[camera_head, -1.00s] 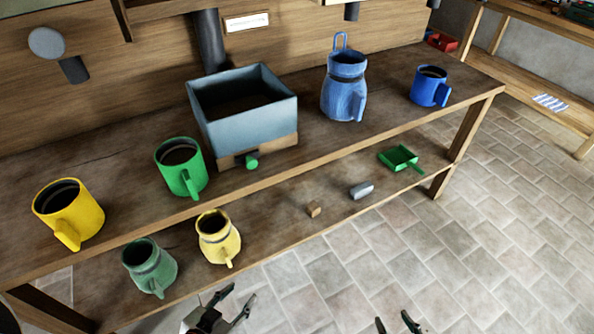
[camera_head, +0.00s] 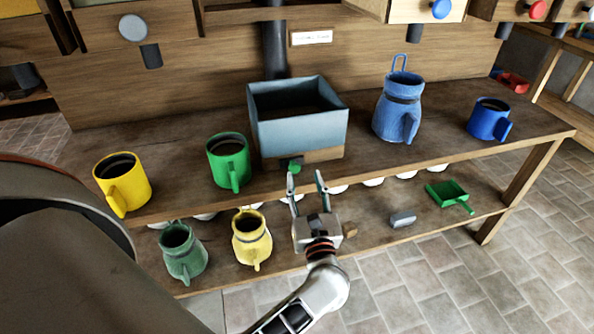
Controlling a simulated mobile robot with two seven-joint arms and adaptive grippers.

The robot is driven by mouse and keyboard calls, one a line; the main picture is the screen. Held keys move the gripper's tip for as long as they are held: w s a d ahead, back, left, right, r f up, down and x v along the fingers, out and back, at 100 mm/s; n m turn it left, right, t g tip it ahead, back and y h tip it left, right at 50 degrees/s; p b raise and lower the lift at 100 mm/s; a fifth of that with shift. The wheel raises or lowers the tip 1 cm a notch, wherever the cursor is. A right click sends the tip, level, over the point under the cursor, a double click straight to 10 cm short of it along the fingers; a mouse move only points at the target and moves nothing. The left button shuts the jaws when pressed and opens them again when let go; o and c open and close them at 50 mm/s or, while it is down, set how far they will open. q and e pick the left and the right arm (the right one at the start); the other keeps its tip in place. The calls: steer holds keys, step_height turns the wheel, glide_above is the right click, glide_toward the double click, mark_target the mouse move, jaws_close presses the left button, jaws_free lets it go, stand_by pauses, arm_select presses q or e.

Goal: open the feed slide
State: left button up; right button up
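The grey-blue feed box (camera_head: 299,130) stands on the upper shelf against the wooden back wall. At its lower front is a wooden slide board (camera_head: 323,155) with a green knob (camera_head: 291,165) sticking out towards me. My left gripper (camera_head: 305,178) is open and empty, its two fingers pointing up just below and in front of the knob. The left fingertip shows close to the knob; I cannot tell whether they touch. My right gripper is not in view.
On the upper shelf stand yellow (camera_head: 123,185), green (camera_head: 229,161) and blue (camera_head: 489,119) mugs and a blue jug (camera_head: 398,107).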

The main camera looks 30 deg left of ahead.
mark_target(295, 169)
arm_select(q)
steer(key=n+g, duration=0.1)
steer(key=f+n+g, duration=0.1)
steer(key=n, duration=0.1)
steer(key=a+f+n, duration=0.1)
steer(key=n, duration=0.1)
steer(key=shift+w+f+g, duration=0.2)
steer(key=shift+g, duration=0.2)
steer(key=x, duration=0.7)
steer(key=shift+w+a, duration=0.2)
jaws_close()
